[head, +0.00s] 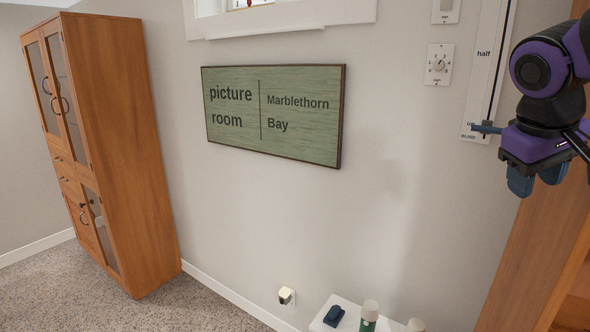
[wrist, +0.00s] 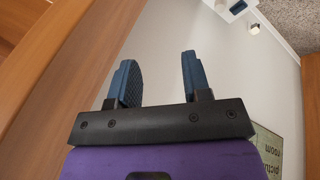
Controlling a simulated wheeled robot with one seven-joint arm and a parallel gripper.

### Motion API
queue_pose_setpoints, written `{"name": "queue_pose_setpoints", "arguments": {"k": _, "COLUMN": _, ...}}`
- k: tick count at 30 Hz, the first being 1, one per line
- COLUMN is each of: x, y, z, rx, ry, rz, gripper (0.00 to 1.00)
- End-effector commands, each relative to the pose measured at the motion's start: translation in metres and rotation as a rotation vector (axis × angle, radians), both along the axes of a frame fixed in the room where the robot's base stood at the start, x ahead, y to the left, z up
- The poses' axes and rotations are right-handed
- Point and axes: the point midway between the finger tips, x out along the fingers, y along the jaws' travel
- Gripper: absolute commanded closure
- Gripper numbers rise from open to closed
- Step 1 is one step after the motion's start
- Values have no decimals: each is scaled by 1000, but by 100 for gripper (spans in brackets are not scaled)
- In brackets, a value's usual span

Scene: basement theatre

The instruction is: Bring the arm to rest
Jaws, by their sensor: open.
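My gripper (head: 537,184) is at the right edge of the head view, at the end of my purple and black arm. Its blue fingers point down and it holds nothing. In the wrist view the two fingers (wrist: 157,80) stand apart with an empty gap between them. I cannot tell whether the gripper touches the lever.
A wooden cabinet (head: 121,150) stands at the left. A green sign (head: 270,145) and a dial plate (head: 438,65) are on the wall. A white table (head: 345,312) below holds a dark blue object (head: 334,315) and a green bottle (head: 369,318). Wooden shelving (head: 535,240) stands at the right.

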Motion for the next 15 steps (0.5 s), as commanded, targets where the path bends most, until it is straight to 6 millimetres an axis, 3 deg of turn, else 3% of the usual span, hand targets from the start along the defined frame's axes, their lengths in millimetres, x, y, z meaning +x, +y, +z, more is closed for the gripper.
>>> {"name": "queue_pose_setpoints", "arguments": {"k": 1, "x": -16, "y": 5, "z": -2, "rx": 44, "ry": -27, "rz": -3, "gripper": 56}}
{"name": "queue_pose_setpoints", "arguments": {"k": 6, "x": -61, "y": 29, "z": -14, "rx": 197, "ry": -110, "rz": -4, "gripper": 56}}
{"name": "queue_pose_setpoints", "arguments": {"k": 10, "x": -86, "y": 44, "z": -24, "rx": 287, "ry": -168, "rz": -6, "gripper": 56}}
{"name": "queue_pose_setpoints", "arguments": {"k": 15, "x": -103, "y": 56, "z": -31, "rx": 354, "ry": -216, "rz": -7, "gripper": 56}}
